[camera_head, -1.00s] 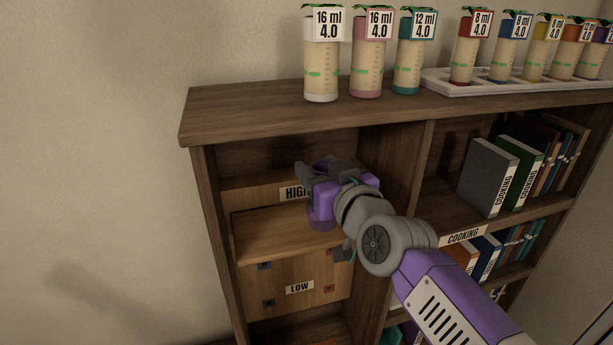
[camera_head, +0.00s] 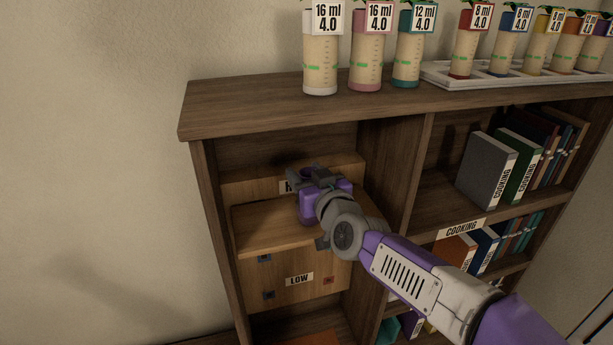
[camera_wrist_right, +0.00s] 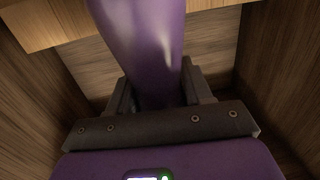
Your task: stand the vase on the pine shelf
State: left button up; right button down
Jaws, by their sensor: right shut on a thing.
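The purple vase (camera_head: 306,211) is inside the left bay of the bookcase, over the pine shelf (camera_head: 262,232), and is partly hidden by my gripper. It also shows in the right wrist view (camera_wrist_right: 145,40) as a glossy purple body between the fingers. My right gripper (camera_head: 318,178) is shut on the vase; its fingers also show in the right wrist view (camera_wrist_right: 160,92). The vase looks about upright. Its base overlaps the pine board in the picture, and I cannot tell whether they touch. My left gripper is out of view.
A "LOW" label (camera_head: 299,280) is below the pine shelf, and the "HIGH" label behind it is mostly covered. Dark bookcase walls (camera_head: 395,170) close in the bay. Several labelled bottles (camera_head: 321,60) stand on top. Books (camera_head: 487,170) fill the right bays. The pine shelf's left part is clear.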

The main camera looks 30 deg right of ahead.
jog(key=shift+s+r, duration=0.1)
jog(key=shift+c, duration=2.4)
grip_release()
jog(key=shift+f, duration=0.2)
jog(key=shift+r, duration=0.15)
jog(key=shift+s, duration=0.2)
jog(key=s+a+b, duration=0.1)
jog(key=s+b, duration=0.1)
jog(key=s, duration=0.9)
jog(key=shift+s+a+r+b, duration=0.25)
jog(key=shift+r+b, duration=0.05)
jog(key=shift+b, duration=0.05)
